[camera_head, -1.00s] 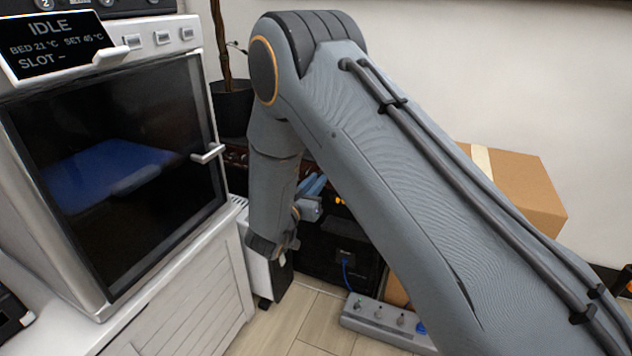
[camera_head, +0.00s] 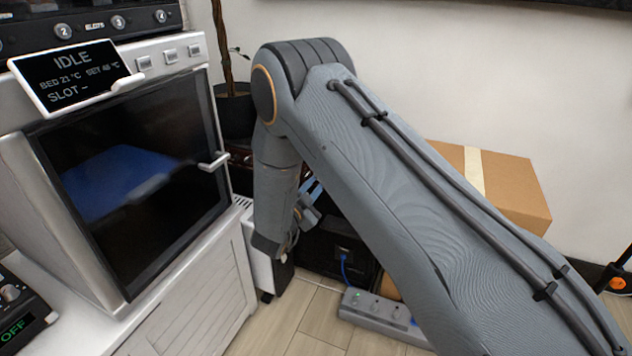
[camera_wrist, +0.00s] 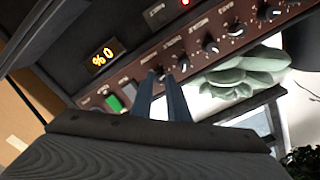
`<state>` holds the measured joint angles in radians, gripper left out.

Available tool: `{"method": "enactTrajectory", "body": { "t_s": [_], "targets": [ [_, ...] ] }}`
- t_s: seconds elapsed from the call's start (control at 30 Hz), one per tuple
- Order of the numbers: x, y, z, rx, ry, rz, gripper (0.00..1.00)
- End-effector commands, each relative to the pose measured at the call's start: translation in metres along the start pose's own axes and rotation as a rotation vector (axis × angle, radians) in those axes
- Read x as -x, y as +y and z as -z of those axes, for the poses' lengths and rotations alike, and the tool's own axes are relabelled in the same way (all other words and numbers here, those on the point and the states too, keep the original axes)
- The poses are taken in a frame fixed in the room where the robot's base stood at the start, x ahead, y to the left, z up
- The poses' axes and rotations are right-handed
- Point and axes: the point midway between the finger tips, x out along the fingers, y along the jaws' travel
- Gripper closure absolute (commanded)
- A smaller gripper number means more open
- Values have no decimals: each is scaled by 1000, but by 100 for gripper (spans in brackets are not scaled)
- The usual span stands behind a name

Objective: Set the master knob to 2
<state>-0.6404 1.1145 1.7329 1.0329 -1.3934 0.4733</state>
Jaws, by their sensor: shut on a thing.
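A dark red-brown control panel (camera_wrist: 128,78) with a row of small knobs crosses the wrist view, tilted and upside down. My gripper (camera_wrist: 162,82) reaches up to it, its two blue-grey fingers shut around one small dark knob (camera_wrist: 160,72). The labels are too small to read, so I cannot tell which knob is the master. The knob's pointer is mostly hidden between the fingers. In the head view my gripper (camera_head: 309,193) is partly behind my arm, and the knobs are hidden.
An amber display (camera_wrist: 103,58) reads 0 % beside a green button (camera_wrist: 114,103). A pale green plant (camera_wrist: 235,80) is close to the panel. In the head view are an oven-like machine (camera_head: 125,200), a power strip (camera_head: 375,310) on the floor, and a cardboard box (camera_head: 515,190).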

Motion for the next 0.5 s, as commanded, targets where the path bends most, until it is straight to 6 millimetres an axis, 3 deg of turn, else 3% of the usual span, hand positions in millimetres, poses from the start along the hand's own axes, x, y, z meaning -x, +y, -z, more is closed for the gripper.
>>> {"method": "enactTrajectory", "body": {
  "t_s": [0.5],
  "targets": [
    [1,1,-1,-166,-7,0,100]
  ]
}}
